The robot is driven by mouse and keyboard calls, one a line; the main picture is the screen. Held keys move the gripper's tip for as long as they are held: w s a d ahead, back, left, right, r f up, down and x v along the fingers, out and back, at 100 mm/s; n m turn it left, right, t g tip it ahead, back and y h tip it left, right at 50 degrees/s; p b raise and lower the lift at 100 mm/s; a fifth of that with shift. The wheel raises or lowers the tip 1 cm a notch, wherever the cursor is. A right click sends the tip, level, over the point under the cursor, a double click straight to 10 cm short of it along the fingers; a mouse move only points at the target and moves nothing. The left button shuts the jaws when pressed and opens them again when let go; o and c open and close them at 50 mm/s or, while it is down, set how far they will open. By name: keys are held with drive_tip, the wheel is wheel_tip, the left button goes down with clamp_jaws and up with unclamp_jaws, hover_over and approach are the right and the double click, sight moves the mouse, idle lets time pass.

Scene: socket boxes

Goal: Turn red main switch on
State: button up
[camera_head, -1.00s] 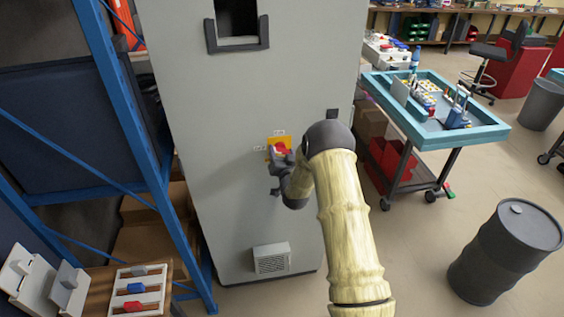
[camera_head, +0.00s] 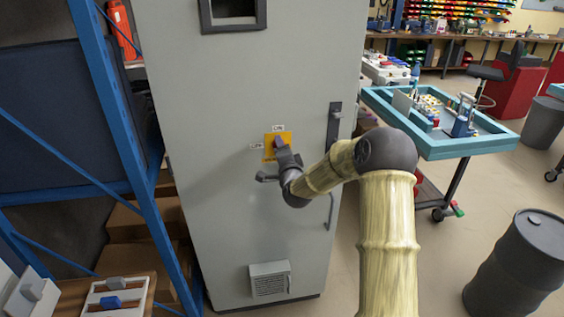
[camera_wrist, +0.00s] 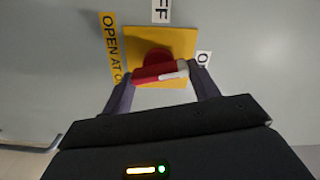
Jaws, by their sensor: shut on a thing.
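The red main switch (camera_wrist: 158,66) is a knob with a red handle bar bearing a white mark, on a yellow plate (camera_wrist: 180,42). In the wrist view the handle lies nearly level, slightly higher at its right end. My gripper (camera_wrist: 165,78) is shut on the handle, one finger at each end. In the head view my gripper (camera_head: 280,147) is against the yellow plate (camera_head: 270,153) on the grey cabinet (camera_head: 220,110) and hides most of the switch. A white label ending in "FF" (camera_wrist: 160,10) and a partly hidden "O" label (camera_wrist: 203,58) sit beside the plate.
A dark door handle (camera_head: 334,125) is right of the switch, and a vent (camera_head: 269,280) is low on the cabinet. A blue shelf frame (camera_head: 110,110) stands close on the left. A teal-edged cart (camera_head: 450,147) and a dark barrel (camera_head: 525,262) stand right, with open floor between.

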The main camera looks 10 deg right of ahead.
drive_tip(key=shift+f+m+b, duration=0.15)
drive_tip(key=shift+m+b, duration=1.2)
drive_tip(key=shift+m, duration=0.15)
drive_tip(key=o, duration=1)
drive_tip(key=s+b, duration=0.3)
drive_tip(key=s, duration=1.4)
drive_tip(key=shift+s, duration=0.25)
